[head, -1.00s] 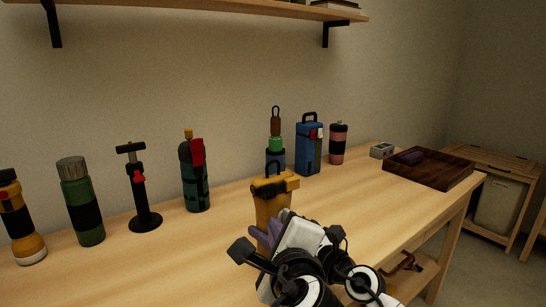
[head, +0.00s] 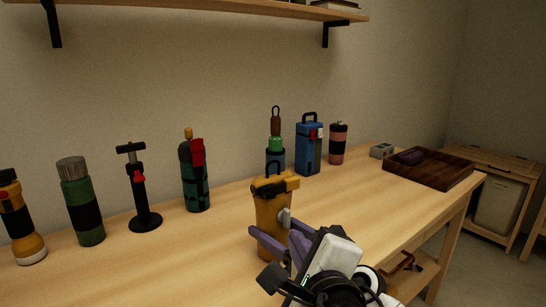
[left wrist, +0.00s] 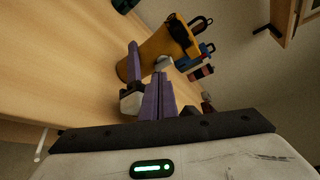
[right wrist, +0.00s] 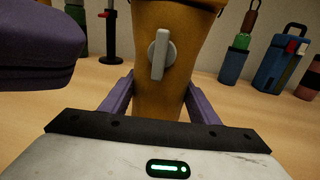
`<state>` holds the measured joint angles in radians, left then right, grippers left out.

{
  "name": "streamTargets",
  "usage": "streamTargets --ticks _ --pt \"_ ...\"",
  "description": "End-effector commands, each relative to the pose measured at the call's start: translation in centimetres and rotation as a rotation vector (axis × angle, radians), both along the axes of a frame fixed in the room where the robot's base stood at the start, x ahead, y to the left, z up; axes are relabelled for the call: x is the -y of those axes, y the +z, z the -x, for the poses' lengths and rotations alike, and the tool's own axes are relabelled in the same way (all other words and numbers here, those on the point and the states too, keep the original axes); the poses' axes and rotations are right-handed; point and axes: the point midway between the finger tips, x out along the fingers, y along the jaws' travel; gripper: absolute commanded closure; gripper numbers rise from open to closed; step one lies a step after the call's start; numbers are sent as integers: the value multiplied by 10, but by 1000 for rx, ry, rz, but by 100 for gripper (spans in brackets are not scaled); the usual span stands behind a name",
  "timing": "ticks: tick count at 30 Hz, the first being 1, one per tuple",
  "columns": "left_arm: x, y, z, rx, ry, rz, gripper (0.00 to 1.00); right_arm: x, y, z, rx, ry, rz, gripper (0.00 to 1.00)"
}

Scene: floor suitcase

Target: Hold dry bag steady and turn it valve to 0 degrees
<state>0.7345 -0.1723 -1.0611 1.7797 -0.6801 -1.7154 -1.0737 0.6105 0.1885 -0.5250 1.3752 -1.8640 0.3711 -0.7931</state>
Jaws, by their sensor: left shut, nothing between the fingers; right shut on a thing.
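The dry bag (head: 270,225) is a yellow-orange upright bag with a black buckle strap and top loop, standing on the table. Its light grey valve (right wrist: 159,54) has a bar handle that looks nearly vertical in the right wrist view; the valve also shows on the bag's right side in the head view (head: 285,217). My right gripper (right wrist: 158,100) is shut on the bag's lower body, one finger on each side. My left gripper (left wrist: 160,85) is shut and empty, its fingers close to the valve but seemingly apart from it. In the head view it (head: 298,240) partly hides the right gripper.
A green tube with red (head: 195,175), a black pump (head: 142,190), a green bottle (head: 82,205) and a flashlight (head: 24,225) stand left. A blue case (head: 309,150) and pink bottle (head: 338,145) stand behind. A wooden tray (head: 440,172) is far right.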

Motion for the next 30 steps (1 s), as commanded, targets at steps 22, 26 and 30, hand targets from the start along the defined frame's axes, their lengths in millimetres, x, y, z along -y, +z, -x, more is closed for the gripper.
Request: streamTargets --ticks 22,26,30 --pt "-21 22 -47 2 3 -1 100 0 -1 0 -1 -1 1 77" --pt "-25 22 -54 1 1 -2 100 0 -1 0 -1 0 1 77" --pt "-27 22 -57 1 1 -2 100 0 -1 0 -1 0 1 77"
